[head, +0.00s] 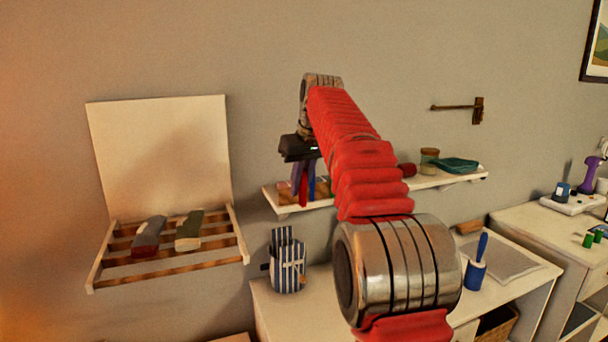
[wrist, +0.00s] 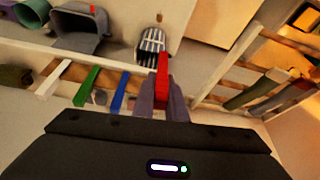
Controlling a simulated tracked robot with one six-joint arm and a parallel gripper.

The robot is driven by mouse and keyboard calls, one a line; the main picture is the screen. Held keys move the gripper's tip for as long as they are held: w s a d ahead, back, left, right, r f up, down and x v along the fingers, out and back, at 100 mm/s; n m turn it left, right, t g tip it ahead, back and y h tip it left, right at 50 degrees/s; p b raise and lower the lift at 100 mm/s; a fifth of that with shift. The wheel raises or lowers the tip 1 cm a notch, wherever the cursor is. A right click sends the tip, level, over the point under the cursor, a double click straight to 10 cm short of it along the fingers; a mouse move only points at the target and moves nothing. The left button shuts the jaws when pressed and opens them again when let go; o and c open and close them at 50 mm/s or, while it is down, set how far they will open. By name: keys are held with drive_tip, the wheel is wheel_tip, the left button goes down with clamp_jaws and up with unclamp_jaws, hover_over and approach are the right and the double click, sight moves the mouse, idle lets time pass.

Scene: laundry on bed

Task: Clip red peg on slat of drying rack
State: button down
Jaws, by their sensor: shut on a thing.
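The red peg (wrist: 163,70) is held between the two grey fingers of my gripper (wrist: 164,98) in the wrist view, its far end sticking out past the tips. In the head view my gripper (head: 302,182) hangs pointing down in front of the wall shelf, with the red peg (head: 303,190) partly hidden between the fingers. The drying rack (head: 240,232) is fixed to the wall at the left, with several brown slats. It shows at the right in the wrist view (wrist: 215,70). The peg is apart from the rack.
A dark grey roll (head: 148,238) and a green-grey roll (head: 188,230) lie on the rack. A blue peg (wrist: 117,95) and a green peg (wrist: 86,87) are at the wall shelf (head: 440,181). A striped bag (head: 288,265) stands below, between rack and shelf.

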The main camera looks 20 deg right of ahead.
drive_tip(key=s+a+f+n, duration=0.1)
drive_tip(key=a+f, duration=0.2)
drive_tip(key=f, duration=0.6)
drive_tip(key=s+a+f, duration=0.1)
drive_tip(key=a+f, duration=0.1)
drive_tip(key=f, duration=0.7)
drive_tip(key=s+a+f+n+y, duration=0.1)
drive_tip(key=s+a+f, duration=0.6)
drive_tip(key=s+f, duration=0.3)
wheel_tip(320, 180, down, 2)
drive_tip(key=shift+a, duration=0.35)
drive_tip(key=shift+s, duration=0.1)
